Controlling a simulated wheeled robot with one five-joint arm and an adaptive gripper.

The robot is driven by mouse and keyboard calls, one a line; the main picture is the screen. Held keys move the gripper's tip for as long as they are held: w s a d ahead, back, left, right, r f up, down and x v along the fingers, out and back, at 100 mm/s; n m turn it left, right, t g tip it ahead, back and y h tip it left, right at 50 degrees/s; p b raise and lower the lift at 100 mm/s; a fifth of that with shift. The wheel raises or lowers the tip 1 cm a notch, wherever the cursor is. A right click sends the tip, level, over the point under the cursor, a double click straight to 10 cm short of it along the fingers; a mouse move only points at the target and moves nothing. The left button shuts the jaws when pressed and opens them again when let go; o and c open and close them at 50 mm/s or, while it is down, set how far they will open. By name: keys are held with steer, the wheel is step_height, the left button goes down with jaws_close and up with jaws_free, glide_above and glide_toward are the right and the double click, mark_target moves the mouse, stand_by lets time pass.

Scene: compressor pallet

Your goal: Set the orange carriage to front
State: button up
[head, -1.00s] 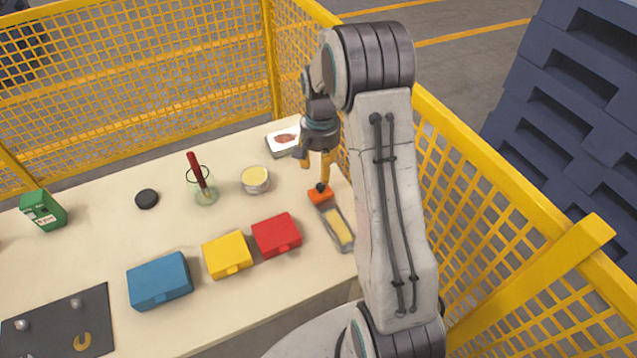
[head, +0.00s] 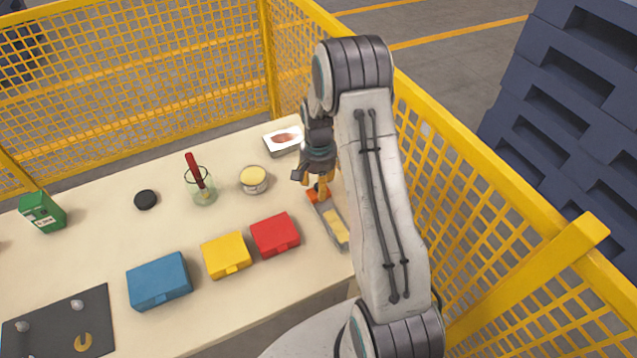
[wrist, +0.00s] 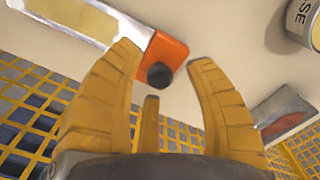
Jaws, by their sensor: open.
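The orange carriage (head: 313,196) sits at the far end of a grey rail with a yellow strip (head: 336,224), near the table's right edge. In the wrist view the orange carriage (wrist: 168,54) carries a dark round knob (wrist: 159,76). My gripper (head: 319,190) is above the carriage and partly hides it. In the wrist view my gripper (wrist: 165,62) is open, its yellow fingers on either side of the knob. I cannot tell whether they touch it.
A red box (head: 275,235), a yellow box (head: 226,254) and a blue box (head: 159,281) stand left of the rail. A round tin (head: 253,180) and a picture-topped box (head: 282,140) are nearby. Yellow mesh fence (head: 500,215) runs close along the right.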

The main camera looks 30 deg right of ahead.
steer(key=shift+c, duration=0.3)
jaws_close()
stand_by(0.3)
